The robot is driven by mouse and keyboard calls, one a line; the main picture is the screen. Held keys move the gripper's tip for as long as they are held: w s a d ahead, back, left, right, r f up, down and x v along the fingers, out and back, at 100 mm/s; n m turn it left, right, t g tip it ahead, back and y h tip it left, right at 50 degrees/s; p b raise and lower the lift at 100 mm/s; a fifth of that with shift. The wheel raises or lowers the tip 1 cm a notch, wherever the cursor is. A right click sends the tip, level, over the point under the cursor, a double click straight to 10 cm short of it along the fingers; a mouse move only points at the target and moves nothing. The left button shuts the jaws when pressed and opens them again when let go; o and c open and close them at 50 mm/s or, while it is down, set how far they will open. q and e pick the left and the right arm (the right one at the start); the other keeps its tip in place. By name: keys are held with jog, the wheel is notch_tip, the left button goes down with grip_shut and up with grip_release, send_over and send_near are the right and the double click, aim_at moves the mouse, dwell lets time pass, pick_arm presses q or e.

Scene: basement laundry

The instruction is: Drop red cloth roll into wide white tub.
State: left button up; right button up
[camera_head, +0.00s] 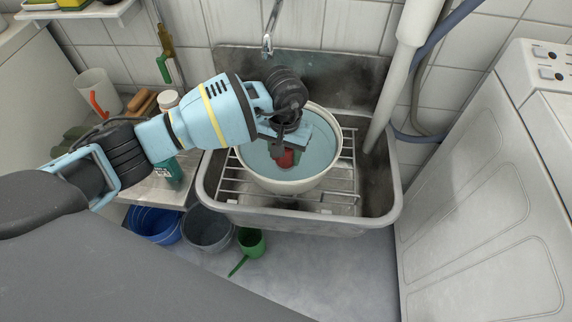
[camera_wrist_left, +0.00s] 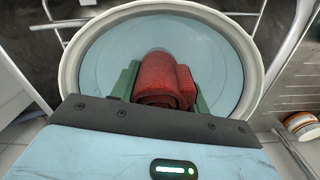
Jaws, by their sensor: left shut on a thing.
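The wide white tub (camera_head: 330,178) stands on a wire rack in the metal sink, with pale blue inside that looks like water. My left gripper (camera_head: 287,155) is above the tub's opening, pointing down. It is shut on the red cloth roll (camera_head: 285,159), which shows only in part below the gripper in the head view. In the left wrist view the red cloth roll (camera_wrist_left: 165,82) sits between the green fingers, with the tub's rim (camera_wrist_left: 240,42) around it. I cannot tell whether the roll touches the water. My right gripper is not in view.
The metal sink (camera_head: 380,205) surrounds the tub, with a tap (camera_head: 267,45) above its back. A white pipe (camera_head: 400,75) runs down at the sink's right. Blue (camera_head: 155,224), grey (camera_head: 208,230) and green (camera_head: 251,242) containers stand below at the left. A white machine (camera_head: 490,200) is at the right.

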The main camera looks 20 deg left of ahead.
aim_at(285, 163)
pick_arm(q)
notch_tip(285, 163, down, 4)
jog(key=shift+f+b, duration=0.2)
jog(key=shift+b, duration=1.05)
jog(key=shift+w+f, duration=0.1)
jog(key=shift+f, duration=0.25)
jog(key=shift+w+r, duration=0.1)
jog(key=shift+r, duration=0.05)
jog(key=shift+f+b, duration=0.6)
jog(key=shift+b, duration=0.1)
jog(key=o, duration=1)
